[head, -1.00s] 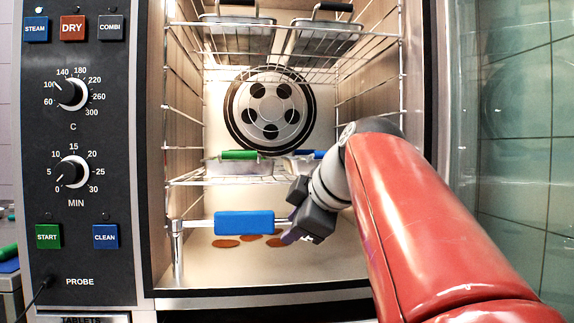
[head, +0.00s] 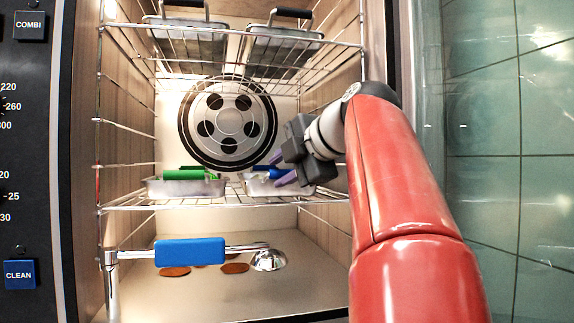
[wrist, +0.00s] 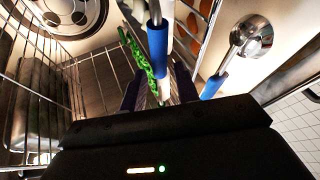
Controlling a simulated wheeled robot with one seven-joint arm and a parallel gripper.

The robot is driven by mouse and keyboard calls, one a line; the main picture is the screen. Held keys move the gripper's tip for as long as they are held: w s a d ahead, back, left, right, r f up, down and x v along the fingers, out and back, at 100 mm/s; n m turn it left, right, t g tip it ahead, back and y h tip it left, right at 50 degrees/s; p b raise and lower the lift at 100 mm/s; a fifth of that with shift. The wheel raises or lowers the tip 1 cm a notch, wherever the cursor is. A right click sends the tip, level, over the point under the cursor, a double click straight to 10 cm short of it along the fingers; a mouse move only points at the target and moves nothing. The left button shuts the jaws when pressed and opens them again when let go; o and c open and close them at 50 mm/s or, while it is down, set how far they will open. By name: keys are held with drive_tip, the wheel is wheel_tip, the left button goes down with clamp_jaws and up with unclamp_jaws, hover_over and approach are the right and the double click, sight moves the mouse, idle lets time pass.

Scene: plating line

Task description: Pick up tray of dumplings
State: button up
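Two shallow metal trays sit on the lower wire shelf inside the oven. The right tray (head: 254,187) has a blue handle (head: 262,171); the left tray (head: 188,188) has a green handle (head: 186,173). I cannot make out dumplings in either. My gripper (head: 277,168) is at the right tray, its purple fingers apart and pointing left at the blue handle. In the wrist view, the blue handle (wrist: 157,50) lies ahead, roughly between the open fingers (wrist: 157,92). Contact is not clear. My gripper hides the right tray's right end.
Two deeper metal pans (head: 285,50) with black handles stand on the upper rack. Below the lower shelf, a metal bar with a blue grip (head: 190,252) and a round metal end (head: 268,260) crosses the opening. Brown discs (head: 235,268) lie on the oven floor.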

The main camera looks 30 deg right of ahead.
sight(261, 184)
drive_tip(key=x, duration=0.6)
drive_tip(key=shift+w+a+f+p, duration=0.1)
drive_tip(key=shift+w+p, duration=0.05)
drive_tip(key=shift+p, duration=0.25)
drive_tip(key=shift+c, duration=0.4)
clamp_jaws()
